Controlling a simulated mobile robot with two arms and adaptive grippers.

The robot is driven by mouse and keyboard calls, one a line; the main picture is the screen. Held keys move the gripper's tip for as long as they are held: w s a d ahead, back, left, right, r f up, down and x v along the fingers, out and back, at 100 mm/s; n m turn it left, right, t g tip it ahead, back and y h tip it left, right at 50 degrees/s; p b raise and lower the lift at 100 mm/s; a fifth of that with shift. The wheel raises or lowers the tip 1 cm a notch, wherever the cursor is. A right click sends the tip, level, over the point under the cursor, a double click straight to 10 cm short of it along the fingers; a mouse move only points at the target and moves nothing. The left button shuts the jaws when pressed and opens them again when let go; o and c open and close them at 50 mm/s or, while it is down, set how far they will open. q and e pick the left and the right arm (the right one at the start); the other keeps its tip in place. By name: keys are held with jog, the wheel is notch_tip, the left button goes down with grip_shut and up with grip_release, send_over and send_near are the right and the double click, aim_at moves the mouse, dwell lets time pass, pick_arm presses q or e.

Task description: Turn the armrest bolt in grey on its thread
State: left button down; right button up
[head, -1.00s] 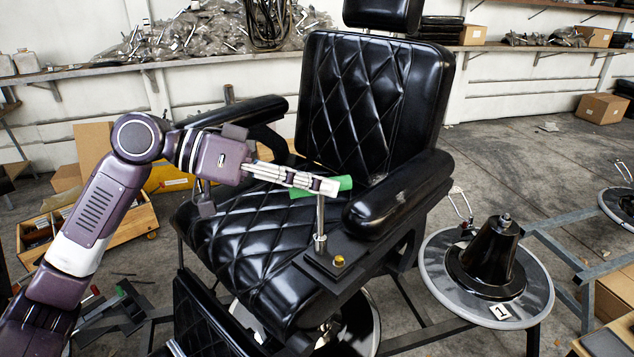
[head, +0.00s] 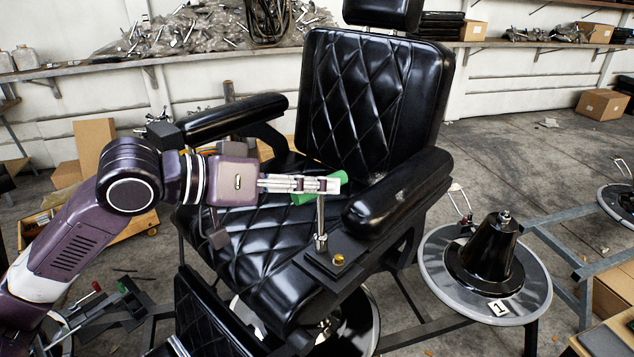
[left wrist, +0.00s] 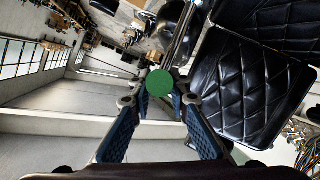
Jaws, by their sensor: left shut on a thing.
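A tool with a green handle (head: 306,198) and a metal shaft (head: 320,217) stands upright over the armrest plate. The shaft's lower end meets a grey bolt or socket (head: 321,243) on that plate; whether the grey bolt itself is hidden under the tool, I cannot tell. My left gripper (head: 328,185) comes in from the left and is shut on the green handle, above the seat's right edge. In the left wrist view the handle's round green end (left wrist: 160,83) sits between the fingertips of my left gripper (left wrist: 160,92). My right gripper is not in view.
A gold bolt (head: 339,260) sits on the plate near the tool's foot. The black right armrest (head: 395,195) lies close beside the tool. The black barber chair seat (head: 250,260) is under my left arm. A round stand (head: 440,275) with a black cone is at right.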

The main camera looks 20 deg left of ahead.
pick_arm(q)
jog(key=shift+r, duration=0.1)
jog(key=shift+s+r+n+t+y+p, duration=0.1)
jog(key=shift+n+t+y+p, duration=0.8)
jog(key=shift+n+y+p, duration=0.25)
jog(key=shift+f+b, duration=0.2)
jog(key=shift+b, duration=0.2)
jog(key=shift+n+y+b, duration=0.25)
jog(key=shift+b, duration=0.6)
jog(key=shift+n+t+y+b, duration=0.6)
jog(key=shift+n+y+b, duration=0.25)
jog(key=shift+b, duration=1.6)
jog(key=shift+r, duration=0.1)
